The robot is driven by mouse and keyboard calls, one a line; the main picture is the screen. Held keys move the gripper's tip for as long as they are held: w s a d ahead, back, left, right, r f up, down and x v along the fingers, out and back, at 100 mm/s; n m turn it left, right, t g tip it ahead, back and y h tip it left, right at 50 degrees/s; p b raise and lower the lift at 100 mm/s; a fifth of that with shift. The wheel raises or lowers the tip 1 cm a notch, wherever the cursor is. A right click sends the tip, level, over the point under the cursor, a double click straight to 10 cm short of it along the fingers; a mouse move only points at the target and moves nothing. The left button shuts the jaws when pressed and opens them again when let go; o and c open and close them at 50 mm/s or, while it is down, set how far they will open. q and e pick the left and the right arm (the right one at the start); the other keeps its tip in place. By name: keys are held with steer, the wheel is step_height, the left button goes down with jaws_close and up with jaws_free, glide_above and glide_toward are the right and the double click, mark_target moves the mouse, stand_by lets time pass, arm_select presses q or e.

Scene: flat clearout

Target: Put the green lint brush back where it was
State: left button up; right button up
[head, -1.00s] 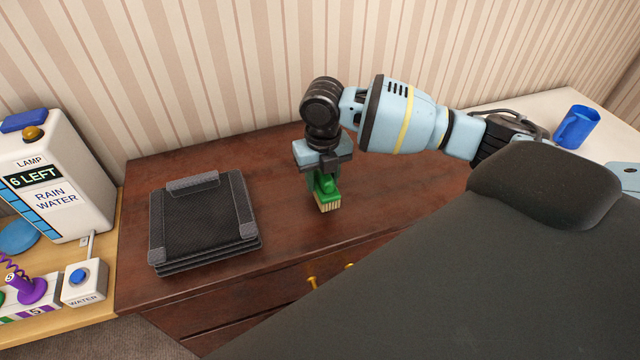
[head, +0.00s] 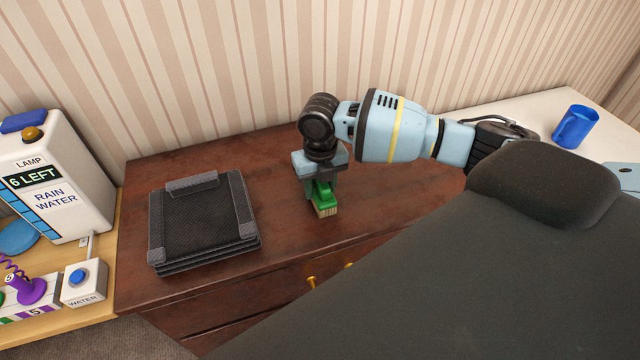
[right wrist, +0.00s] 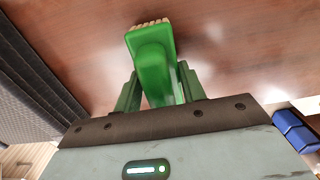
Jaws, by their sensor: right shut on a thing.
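The green lint brush (head: 324,200) has a green body and pale bristles. It is at the top of the brown wooden dresser, right of the black stacked mesh item. My right gripper (head: 318,186) is shut on it from above. The right wrist view shows the brush (right wrist: 153,62) between the two fingers (right wrist: 158,88), its bristle end pointing away from the gripper. The bristles look at or very near the dresser top; I cannot tell whether they touch. My left gripper is not in view.
The black mesh stack (head: 200,220) lies to the left on the dresser (head: 275,255). A white machine labelled rain water (head: 65,180) stands at the far left. A blue mug (head: 576,127) stands on a white surface at right. Bare dresser top surrounds the brush.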

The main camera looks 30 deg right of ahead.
steer(key=o, duration=0.9)
steer(key=shift+o, duration=0.2)
step_height(320, 180, up, 12)
steer(key=shift+r, duration=0.1)
